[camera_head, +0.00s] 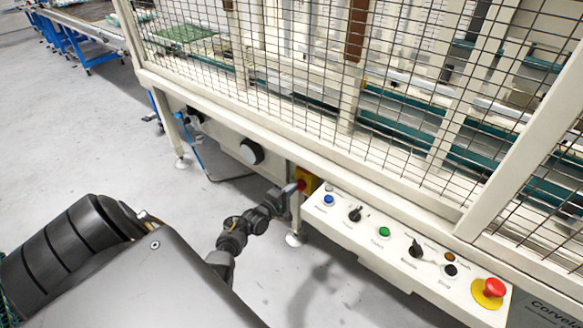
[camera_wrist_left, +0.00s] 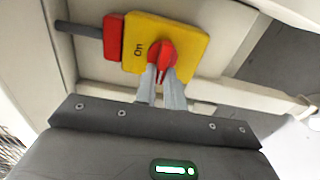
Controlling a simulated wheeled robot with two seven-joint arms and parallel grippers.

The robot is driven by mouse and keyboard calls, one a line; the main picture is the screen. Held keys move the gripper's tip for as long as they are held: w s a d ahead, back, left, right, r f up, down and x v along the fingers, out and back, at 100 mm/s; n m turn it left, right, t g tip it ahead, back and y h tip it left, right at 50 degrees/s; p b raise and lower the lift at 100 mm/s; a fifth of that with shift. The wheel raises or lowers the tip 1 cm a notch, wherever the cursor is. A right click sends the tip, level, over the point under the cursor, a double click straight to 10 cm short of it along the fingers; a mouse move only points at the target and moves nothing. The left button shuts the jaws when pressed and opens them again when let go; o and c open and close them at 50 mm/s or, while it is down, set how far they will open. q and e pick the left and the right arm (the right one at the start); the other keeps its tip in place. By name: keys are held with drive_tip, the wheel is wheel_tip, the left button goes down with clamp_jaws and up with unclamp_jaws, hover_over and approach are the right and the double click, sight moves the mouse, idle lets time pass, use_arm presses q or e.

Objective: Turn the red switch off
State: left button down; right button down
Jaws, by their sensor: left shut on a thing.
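The red switch (camera_wrist_left: 161,54) is a rotary knob on a yellow plate (camera_wrist_left: 192,38) marked "On" in the left wrist view. In the head view the yellow plate (camera_head: 308,180) is on the machine's frame, left of the control panel. My left gripper (camera_head: 297,187) reaches it from the left. In the left wrist view the left gripper (camera_wrist_left: 162,76) has its two fingers closed around the red knob, one on each side. The fingertips hide part of the knob. My right gripper is not in view.
A white control panel (camera_head: 400,251) with several buttons and knobs juts out to the right, with a red emergency stop (camera_head: 494,287) at its end. A wire-mesh cage (camera_head: 400,120) stands above. A grey rod with a red block (camera_wrist_left: 113,37) is beside the yellow plate. The floor at left is clear.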

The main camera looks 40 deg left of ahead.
use_arm(q)
drive_tip(key=c, duration=1.5)
unclamp_jaws()
drive_tip(key=shift+s, duration=0.1)
